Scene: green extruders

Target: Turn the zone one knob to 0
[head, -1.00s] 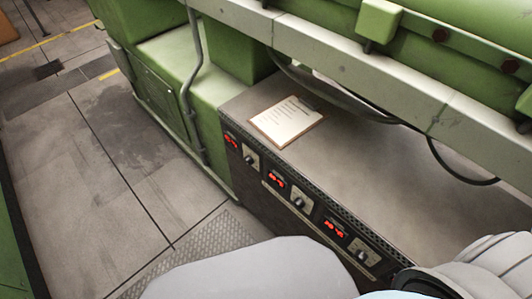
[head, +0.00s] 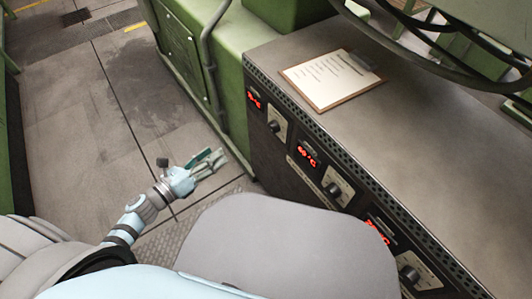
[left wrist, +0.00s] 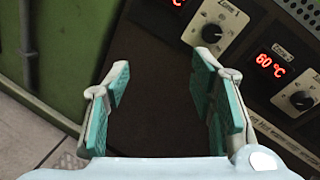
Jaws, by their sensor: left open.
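The zone one knob (head: 273,126) is a dark round knob on a light dial plate at the left end of the control panel in the head view. Beside it is a small red display (head: 254,98), cut off in the wrist view. The knob also shows in the left wrist view (left wrist: 211,33), upper right, beyond the right-hand finger. I cannot read its exact setting. My left gripper (head: 215,161) is open and empty, left of the panel and apart from it; its two teal-padded fingers (left wrist: 162,95) are spread wide in the wrist view. My right gripper is out of view.
The zone two display (head: 307,153) reads 60 °C, with its knob (head: 333,190) beside it. A third knob (head: 409,274) sits farther right. A clipboard (head: 332,79) lies on the cabinet top. A green machine body (head: 190,50) and pipe stand behind; open floor (head: 80,130) is left.

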